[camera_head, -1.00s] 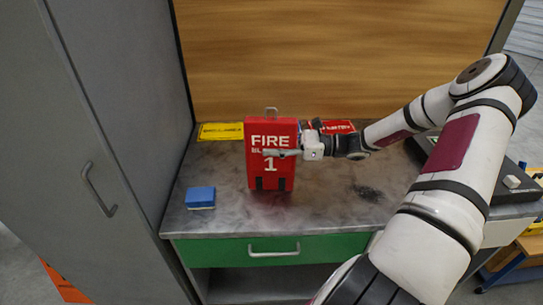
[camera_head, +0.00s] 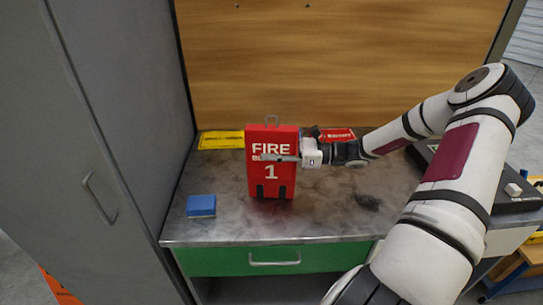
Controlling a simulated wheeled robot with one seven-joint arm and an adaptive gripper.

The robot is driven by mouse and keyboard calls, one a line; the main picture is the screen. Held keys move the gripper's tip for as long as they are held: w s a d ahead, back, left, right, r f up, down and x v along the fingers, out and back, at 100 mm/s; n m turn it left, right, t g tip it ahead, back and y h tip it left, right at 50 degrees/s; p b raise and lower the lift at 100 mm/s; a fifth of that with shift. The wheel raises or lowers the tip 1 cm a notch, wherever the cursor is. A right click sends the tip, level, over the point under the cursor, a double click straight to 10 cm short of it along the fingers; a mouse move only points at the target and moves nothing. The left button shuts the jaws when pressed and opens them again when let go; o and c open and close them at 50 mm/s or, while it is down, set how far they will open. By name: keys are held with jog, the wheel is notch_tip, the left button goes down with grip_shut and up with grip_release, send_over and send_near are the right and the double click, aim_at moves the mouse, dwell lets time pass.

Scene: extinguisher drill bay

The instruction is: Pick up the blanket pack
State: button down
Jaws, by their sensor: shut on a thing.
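The blanket pack (camera_head: 271,182) is a red upright box marked "FIRE" and "1", with a grey loop on top and two dark tabs low on its front. It stands upright at the middle of the metal worktop (camera_head: 225,225); I cannot tell whether its base touches the top. My gripper (camera_head: 285,158) reaches in from the right and is shut on the pack, with one finger across its front over part of the lettering. The other finger is hidden behind the pack.
A blue sponge-like block (camera_head: 201,205) lies left of the pack. Yellow (camera_head: 221,140) and red (camera_head: 338,135) signs lie at the back. A dark patch (camera_head: 368,201) is to the right. A grey cabinet (camera_head: 110,130) stands left; a green drawer (camera_head: 285,258) is below.

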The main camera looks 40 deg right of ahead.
aim_at(273, 143)
jog(key=shift+r, duration=0.65)
jog(key=shift+s+a+r, duration=0.1)
jog(key=shift+s+r, duration=0.15)
jog(key=shift+r, duration=0.3)
jog(key=shift+s+r, duration=0.25)
jog(key=shift+r, duration=0.3)
jog(key=s+a+r, duration=0.1)
jog(key=s+a, duration=0.2)
jog(key=s, duration=1.1)
jog(key=shift+s+a+r, duration=0.15)
jog(key=shift+s+r, duration=0.05)
jog(key=shift+s, duration=0.15)
